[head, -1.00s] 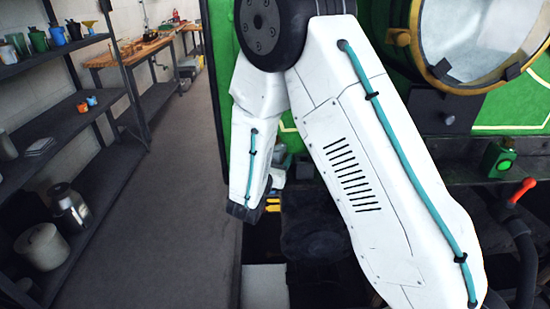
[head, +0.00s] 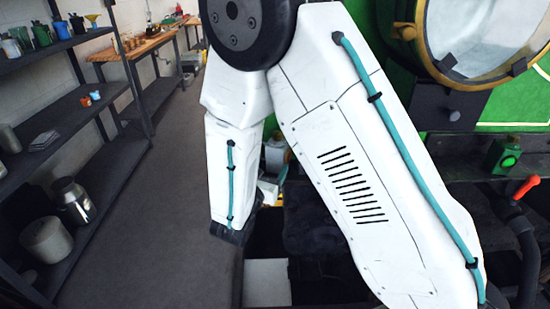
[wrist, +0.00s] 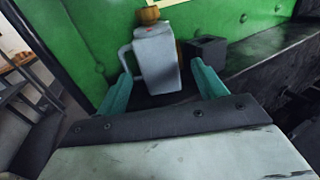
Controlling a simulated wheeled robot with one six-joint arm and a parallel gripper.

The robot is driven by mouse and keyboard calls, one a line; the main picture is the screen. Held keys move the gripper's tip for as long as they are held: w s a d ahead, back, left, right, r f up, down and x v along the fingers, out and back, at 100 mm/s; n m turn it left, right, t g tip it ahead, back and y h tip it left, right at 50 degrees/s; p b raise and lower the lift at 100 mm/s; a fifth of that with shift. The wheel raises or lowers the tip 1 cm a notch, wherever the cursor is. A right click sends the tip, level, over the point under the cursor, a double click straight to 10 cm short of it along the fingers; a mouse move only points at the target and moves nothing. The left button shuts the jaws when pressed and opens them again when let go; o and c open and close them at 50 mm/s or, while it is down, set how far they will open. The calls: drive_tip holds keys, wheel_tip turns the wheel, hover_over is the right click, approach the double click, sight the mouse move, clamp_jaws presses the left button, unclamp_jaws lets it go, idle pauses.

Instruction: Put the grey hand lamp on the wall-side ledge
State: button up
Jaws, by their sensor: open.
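A grey, box-like can with a side handle and a brass-orange top, which looks like the grey hand lamp (wrist: 158,62), stands upright by the green wall in the wrist view. In the head view a grey piece of it (head: 275,152) shows beside my forearm. My gripper (wrist: 161,72) is open, with its teal fingers on either side of the lamp's lower part; contact cannot be told. In the head view my gripper is mostly hidden by my arm. A dark ledge (wrist: 270,52) runs along the green wall at the right in the wrist view.
A small dark box (wrist: 205,52) stands just right of the lamp. A green lantern (head: 502,158) and a red-handled lever (head: 525,188) are at the right. Shelves (head: 105,165) with cans and a wooden bench (head: 140,47) are left, beyond clear floor (head: 150,240).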

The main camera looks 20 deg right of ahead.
drive_tip(key=s+d+r+m+g, duration=0.6)
drive_tip(key=s+d+m+g, duration=0.1)
drive_tip(key=s+m, duration=0.2)
drive_tip(key=s+d+r+m+g, duration=0.6)
drive_tip(key=s+d+m+g, duration=0.1)
drive_tip(key=s+m, duration=0.15)
drive_tip(key=s+a+r+m+y, duration=0.2)
drive_tip(key=s+a+m+y, duration=0.1)
drive_tip(key=s+m+y, duration=0.2)
drive_tip(key=s+a+r+m+t+y, duration=0.1)
drive_tip(key=s+a+m+y, duration=0.3)
drive_tip(key=s, duration=0.4)
drive_tip(key=shift+s+r+m+t+y, duration=0.3)
drive_tip(key=shift+r+m+y, duration=0.45)
drive_tip(key=shift+y, duration=0.55)
